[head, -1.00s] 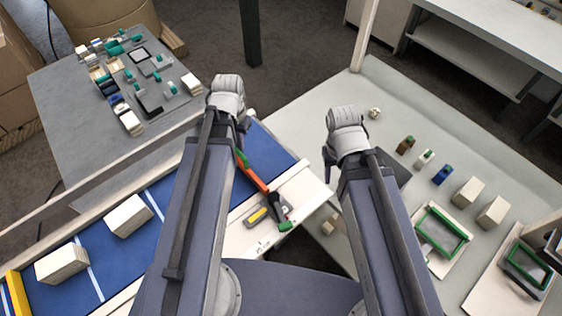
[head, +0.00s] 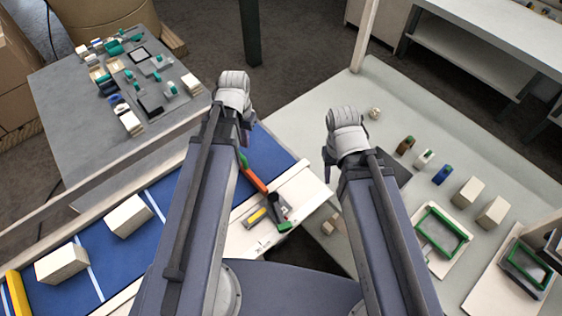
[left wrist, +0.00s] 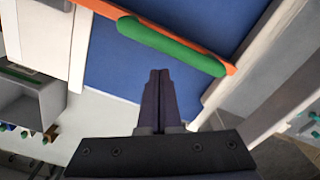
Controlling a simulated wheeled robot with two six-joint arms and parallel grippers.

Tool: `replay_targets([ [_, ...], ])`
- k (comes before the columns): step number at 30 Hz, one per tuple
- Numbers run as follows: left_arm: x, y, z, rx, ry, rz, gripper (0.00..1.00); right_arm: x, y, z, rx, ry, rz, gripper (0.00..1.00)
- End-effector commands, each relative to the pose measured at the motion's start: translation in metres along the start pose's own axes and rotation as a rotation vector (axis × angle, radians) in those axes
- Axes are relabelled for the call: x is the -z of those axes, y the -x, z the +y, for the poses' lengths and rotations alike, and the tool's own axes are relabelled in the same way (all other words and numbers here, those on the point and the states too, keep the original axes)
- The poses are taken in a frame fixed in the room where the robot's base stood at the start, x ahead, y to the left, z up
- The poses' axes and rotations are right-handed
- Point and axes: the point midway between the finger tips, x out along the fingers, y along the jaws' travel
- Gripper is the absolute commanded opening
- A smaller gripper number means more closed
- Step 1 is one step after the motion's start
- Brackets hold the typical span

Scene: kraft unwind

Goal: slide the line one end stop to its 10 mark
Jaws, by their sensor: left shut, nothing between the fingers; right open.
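The end stop, an orange bar (head: 254,179) with a green grip, lies across the blue belt of the line at its right end, partly hidden by my left arm. In the left wrist view the orange bar (left wrist: 103,8) and its green grip (left wrist: 170,45) cross the top. My left gripper (left wrist: 160,75) is shut and empty, its tips just short of the grip with a visible gap. In the head view my left gripper (head: 246,136) is mostly hidden by its own arm. My right gripper (head: 328,156) is open and apart, over the pale right table. No scale marks are readable.
White blocks (head: 128,216) sit on the blue belt (head: 175,200) at left. A pale panel (head: 300,192) with a yellow piece (head: 257,215) and a dark knob (head: 273,197) adjoins the belt. The right table (head: 400,110) holds blocks and green frames. A grey table (head: 65,135) stands back left.

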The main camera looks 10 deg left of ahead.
Motion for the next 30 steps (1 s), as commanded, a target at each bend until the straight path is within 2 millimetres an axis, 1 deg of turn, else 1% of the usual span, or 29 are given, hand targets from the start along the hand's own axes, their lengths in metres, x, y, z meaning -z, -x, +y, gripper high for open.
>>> replay_targets([
  [5,0.0,0.008,0.0,0.0,0.0,0.0,0.0,-0.001,0.008,0.001,0.0,0.001,0.0,0.5],
  [30,0.0,0.072,0.0,0.0,0.0,0.0,0.0,-0.005,0.072,0.007,0.0,0.006,-0.003,0.5],
])
